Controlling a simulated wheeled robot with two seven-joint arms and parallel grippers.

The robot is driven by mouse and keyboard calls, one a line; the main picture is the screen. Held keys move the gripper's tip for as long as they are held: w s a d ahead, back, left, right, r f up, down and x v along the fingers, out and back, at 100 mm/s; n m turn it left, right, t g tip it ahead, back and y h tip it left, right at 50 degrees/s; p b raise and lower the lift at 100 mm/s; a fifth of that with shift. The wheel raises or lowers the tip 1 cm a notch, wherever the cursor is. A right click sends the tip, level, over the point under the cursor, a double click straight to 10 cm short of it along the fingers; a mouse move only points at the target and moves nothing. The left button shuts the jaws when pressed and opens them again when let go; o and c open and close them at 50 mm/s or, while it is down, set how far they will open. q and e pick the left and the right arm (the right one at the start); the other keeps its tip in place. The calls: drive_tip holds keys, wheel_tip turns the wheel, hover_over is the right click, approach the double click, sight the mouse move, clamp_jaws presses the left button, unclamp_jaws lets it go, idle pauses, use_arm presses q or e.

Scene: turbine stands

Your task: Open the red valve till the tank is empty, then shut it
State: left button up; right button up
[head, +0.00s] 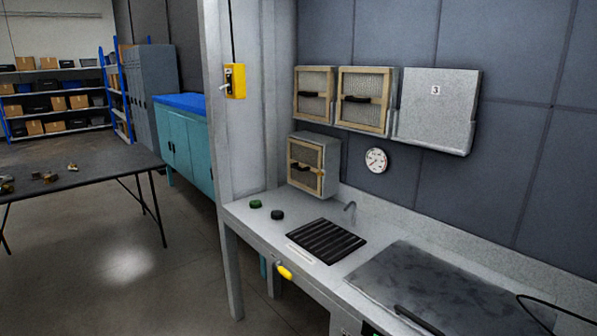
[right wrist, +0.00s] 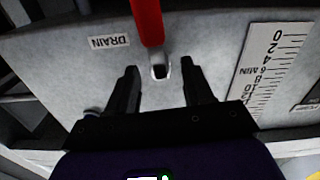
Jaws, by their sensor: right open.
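The red valve handle (right wrist: 147,22) shows in the right wrist view, coming down from the top edge to a small metal fitting (right wrist: 159,67) on a grey panel. A "DRAIN" label (right wrist: 108,41) is to its left. A white level scale (right wrist: 270,70) with dark marks and "MIN" is to its right. My right gripper (right wrist: 159,72) is open, its two dark fingers on either side of the fitting and below the red handle. I see nothing held between them. Whether they touch the panel I cannot tell. The head view shows neither the red valve nor either gripper.
The head view shows a grey bench (head: 330,275) with a black grille (head: 325,241), two round knobs, a small tap and a yellow handle (head: 284,271) at its front. A round gauge (head: 376,160) hangs above. A dark table (head: 75,175) stands left; floor between is clear.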

drive_tip(key=shift+w+d, duration=0.45)
drive_tip(key=shift+d, duration=0.1)
drive_tip(key=shift+b, duration=0.45)
clamp_jaws()
drive_tip(key=c, duration=0.9)
unclamp_jaws()
drive_tip(key=o, duration=0.9)
drive_tip(key=shift+a, duration=0.1)
